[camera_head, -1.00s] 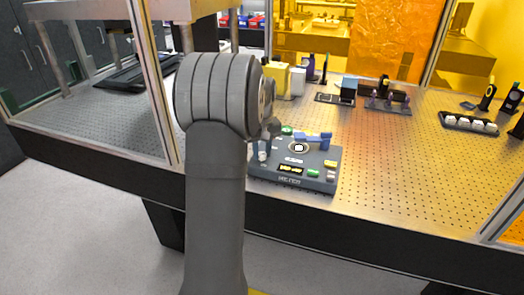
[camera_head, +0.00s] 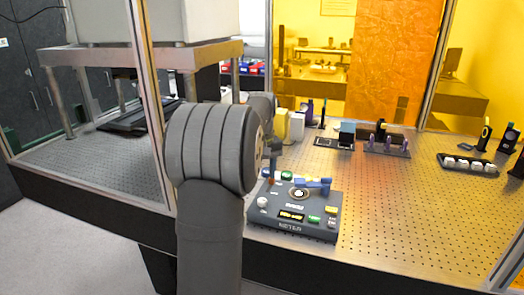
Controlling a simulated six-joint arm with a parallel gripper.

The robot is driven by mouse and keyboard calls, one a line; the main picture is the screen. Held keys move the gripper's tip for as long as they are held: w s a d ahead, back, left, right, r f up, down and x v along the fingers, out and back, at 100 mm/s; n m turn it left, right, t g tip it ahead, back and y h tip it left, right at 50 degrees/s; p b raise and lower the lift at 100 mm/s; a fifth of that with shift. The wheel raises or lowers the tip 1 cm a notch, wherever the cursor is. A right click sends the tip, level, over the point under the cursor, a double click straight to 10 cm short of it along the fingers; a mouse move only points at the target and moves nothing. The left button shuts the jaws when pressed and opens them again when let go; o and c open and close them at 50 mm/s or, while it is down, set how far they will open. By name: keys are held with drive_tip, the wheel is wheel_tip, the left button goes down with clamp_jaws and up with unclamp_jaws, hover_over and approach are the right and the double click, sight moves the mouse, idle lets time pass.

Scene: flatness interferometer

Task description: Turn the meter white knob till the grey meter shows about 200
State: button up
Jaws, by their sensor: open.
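The grey meter (camera_head: 270,229), a flat dark box labelled METER, sits on the perforated table in front of my arm. A small round white knob (camera_head: 262,202) is on its left side. A dark display with yellow marks (camera_head: 291,215) is near its front; the reading is too small to tell. A pale ring-shaped dial (camera_head: 299,194) is at its middle. My gripper (camera_head: 271,176) is partly hidden behind my forearm, above the meter's back left part. It is open, and appears behind the white knob and apart from it.
A blue bar (camera_head: 314,184) lies across the meter's back right, with green and yellow buttons around. Yellow and white boxes (camera_head: 290,124) stand behind. A dark tray (camera_head: 469,163) with white pieces is at right. The table right of the meter is clear.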

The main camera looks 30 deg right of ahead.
wheel_tip(320, 180, up, 8)
hover_over(262, 200)
drive_tip(key=shift+w+r, duration=0.1)
idle(0.6)
wheel_tip(262, 200, down, 18)
drive_tip(key=shift+r, duration=0.25)
drive_tip(key=shift+d+r, duration=0.1)
idle(0.4)
drive_tip(key=shift+f, duration=0.2)
drive_tip(key=shift+r+n, duration=0.3)
drive_tip(key=shift+n, duration=0.5)
wheel_tip(262, 200, up, 17)
drive_tip(key=s+a+f+m+t+h, duration=0.2)
drive_tip(key=f+m, duration=0.4)
drive_tip(key=f, duration=0.3)
drive_tip(key=shift+s+t, duration=0.75)
drive_tip(key=shift+t, duration=0.25)
idle(0.7)
